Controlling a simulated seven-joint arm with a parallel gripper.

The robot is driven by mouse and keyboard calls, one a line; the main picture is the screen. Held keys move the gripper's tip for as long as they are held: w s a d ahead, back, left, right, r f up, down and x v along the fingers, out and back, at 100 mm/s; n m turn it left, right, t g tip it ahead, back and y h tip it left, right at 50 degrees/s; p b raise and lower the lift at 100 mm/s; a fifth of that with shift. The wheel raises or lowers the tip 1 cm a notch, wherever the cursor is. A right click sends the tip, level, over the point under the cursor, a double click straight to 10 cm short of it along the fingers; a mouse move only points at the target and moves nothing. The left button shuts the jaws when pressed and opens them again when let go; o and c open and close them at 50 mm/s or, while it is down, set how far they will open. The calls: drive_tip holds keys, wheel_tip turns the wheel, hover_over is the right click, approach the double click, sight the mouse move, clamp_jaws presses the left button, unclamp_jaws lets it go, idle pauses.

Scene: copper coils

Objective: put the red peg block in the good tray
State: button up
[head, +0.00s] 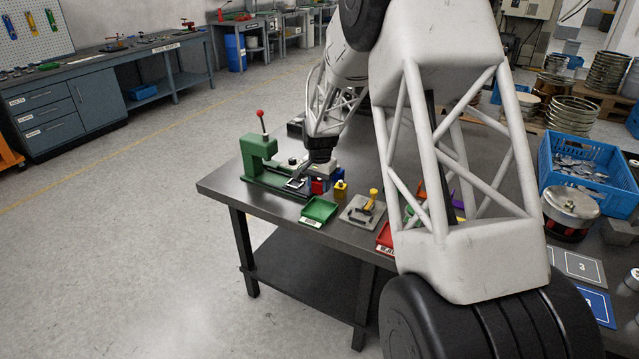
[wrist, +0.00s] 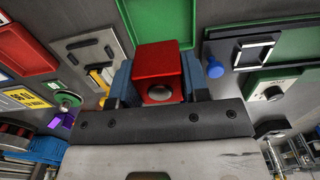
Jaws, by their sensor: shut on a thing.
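In the head view the red block (head: 318,187) shows small and partly hidden under my gripper (head: 316,182), beside the green press. My gripper is shut on it. The green tray (head: 320,209), likely the good tray, lies at the table's front edge, just in front of the block; its label is too small to read. Its floor also shows beyond the block in the wrist view (wrist: 158,17).
A green press (head: 259,152) with a red-knobbed lever stands left of the gripper. A yellow block (head: 340,191) and a grey plate with a yellow-handled clamp (head: 362,210) are to the right. A red tray (head: 385,238) lies farther right. A blue peg (wrist: 215,68) stands near the fingers.

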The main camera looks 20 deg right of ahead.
hover_over(320, 212)
drive_tip(key=shift+w+f, duration=0.1)
drive_tip(key=shift+f, duration=3.35)
drive_tip(key=shift+f, duration=0.6)
drive_tip(key=o, duration=0.9)
drive_tip(key=shift+o, duration=0.2)
drive_tip(key=shift+r, duration=0.15)
drive_tip(key=shift+r, duration=3.35)
